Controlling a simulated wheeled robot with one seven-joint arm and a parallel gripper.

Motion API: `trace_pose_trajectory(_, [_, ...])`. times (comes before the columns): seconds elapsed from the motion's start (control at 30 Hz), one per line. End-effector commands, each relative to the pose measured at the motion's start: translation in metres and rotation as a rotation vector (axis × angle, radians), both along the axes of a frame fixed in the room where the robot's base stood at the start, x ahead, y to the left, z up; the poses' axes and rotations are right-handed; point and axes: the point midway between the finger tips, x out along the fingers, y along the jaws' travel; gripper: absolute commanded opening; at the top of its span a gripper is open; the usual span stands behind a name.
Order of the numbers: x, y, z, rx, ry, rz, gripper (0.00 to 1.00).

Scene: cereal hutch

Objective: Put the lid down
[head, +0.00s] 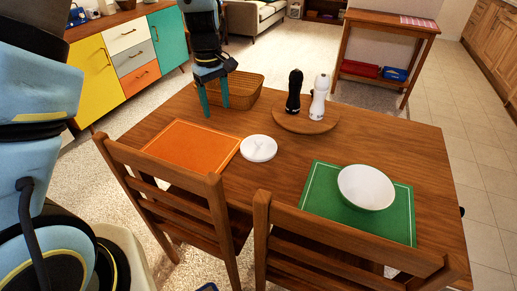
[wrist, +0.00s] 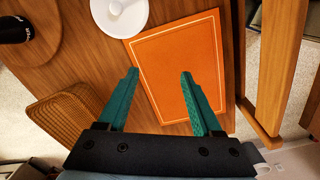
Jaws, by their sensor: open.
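A round white lid (head: 258,148) lies flat on the wooden table, touching or very near the right corner of the orange placemat (head: 185,147). The lid also shows at the top of the wrist view (wrist: 120,14), with a small raised grip on it. My gripper (head: 216,108) is open and empty above the table, at the left of the lid and in front of the wicker basket. In the wrist view its two green fingers (wrist: 158,75) are spread over the orange placemat, apart from the lid.
A wicker basket (head: 245,88) stands at the back left of the table. A round wooden board (head: 290,121) holds a black mill and a white mill. A white bowl (head: 366,188) sits on a green placemat (head: 400,225). Two chairs (head: 160,165) stand along the near edge.

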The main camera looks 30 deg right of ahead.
Motion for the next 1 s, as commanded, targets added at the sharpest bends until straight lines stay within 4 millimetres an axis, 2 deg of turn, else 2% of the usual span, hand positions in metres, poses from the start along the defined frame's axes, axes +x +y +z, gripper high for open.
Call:
trace_pose_trajectory(0.03, [-0.012, -0.028, -0.01, 0.01, 0.0, -0.006, 0.67])
trace_pose_trajectory(0.1, [-0.024, -0.056, -0.019, 0.017, 0.001, 0.005, 0.67])
trace_pose_trajectory(0.2, [-0.04, -0.085, -0.028, 0.024, -0.002, 0.018, 0.67])
trace_pose_trajectory(0.3, [-0.05, -0.1, -0.032, 0.027, -0.002, 0.023, 0.67])
trace_pose_trajectory(0.43, [-0.053, -0.105, -0.044, 0.03, -0.002, 0.028, 0.67])
trace_pose_trajectory(0.7, [-0.053, -0.104, -0.082, 0.03, -0.002, 0.026, 0.67])
trace_pose_trajectory(0.87, [-0.053, -0.104, -0.091, 0.029, -0.002, 0.027, 0.67])
trace_pose_trajectory(1.0, [-0.054, -0.103, -0.106, 0.032, -0.001, 0.027, 0.67])
